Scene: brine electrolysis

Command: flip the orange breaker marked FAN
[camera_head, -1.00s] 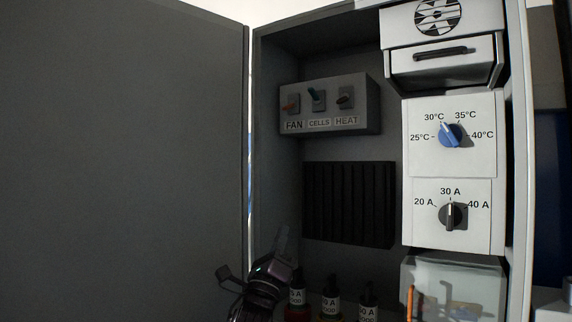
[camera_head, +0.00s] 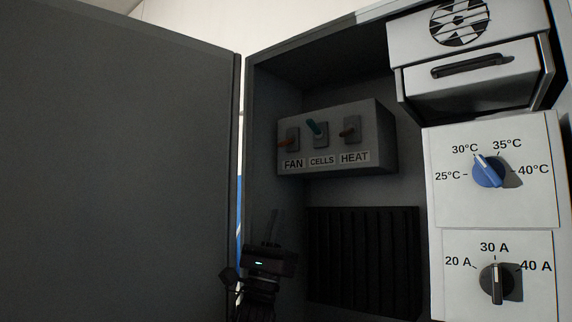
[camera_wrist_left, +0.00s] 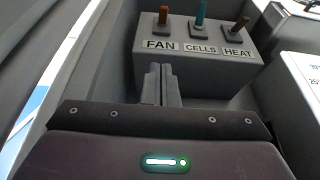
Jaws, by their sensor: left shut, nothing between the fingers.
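The orange FAN breaker (camera_head: 288,141) is the left one of three toggles on a grey box (camera_head: 384,143) on the cabinet's back wall. In the left wrist view the FAN toggle (camera_wrist_left: 163,16) stands above its label. My left gripper (camera_head: 273,222) is inside the cabinet's left side, below the breaker box and apart from it. In the left wrist view its fingers (camera_wrist_left: 160,84) are shut together and empty, in front of the box below the FAN and CELLS labels. My right gripper is out of view.
Beside FAN are the teal CELLS toggle (camera_head: 317,129) and the brown HEAT toggle (camera_head: 350,132). The open cabinet door (camera_head: 120,170) stands left of my arm. A black ribbed panel (camera_head: 364,262) is below the box. A blue dial (camera_head: 488,171) and a black dial (camera_head: 496,284) are at right.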

